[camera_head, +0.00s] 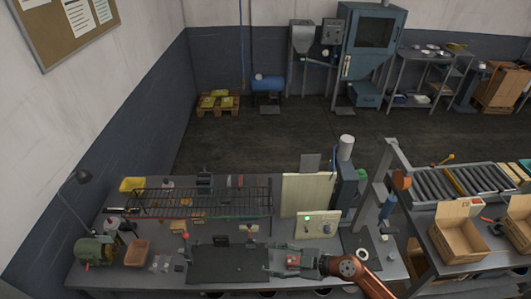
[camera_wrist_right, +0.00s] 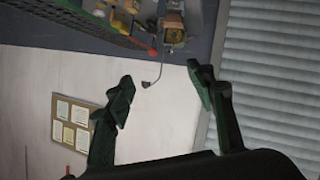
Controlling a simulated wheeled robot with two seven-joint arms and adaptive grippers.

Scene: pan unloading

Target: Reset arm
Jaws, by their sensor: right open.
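My right gripper (camera_head: 271,262) hangs over the front edge area of the workbench in the head view, at the end of my orange arm link. Its two fingers point left and are spread apart. A small reddish item (camera_head: 293,261) shows between or below the fingers; I cannot tell its height. In the right wrist view the gripper (camera_wrist_right: 160,84) is open, with nothing between its fingers. My left gripper is not in view.
The workbench holds a dark mat (camera_head: 228,264), a wire rack (camera_head: 200,203), a green motor (camera_head: 96,250), a brown tray (camera_head: 137,253) and a pale upright panel (camera_head: 302,195). A roller conveyor (camera_head: 462,182) and open cardboard box (camera_head: 458,238) stand right. The wrist view shows a corkboard (camera_wrist_right: 73,124).

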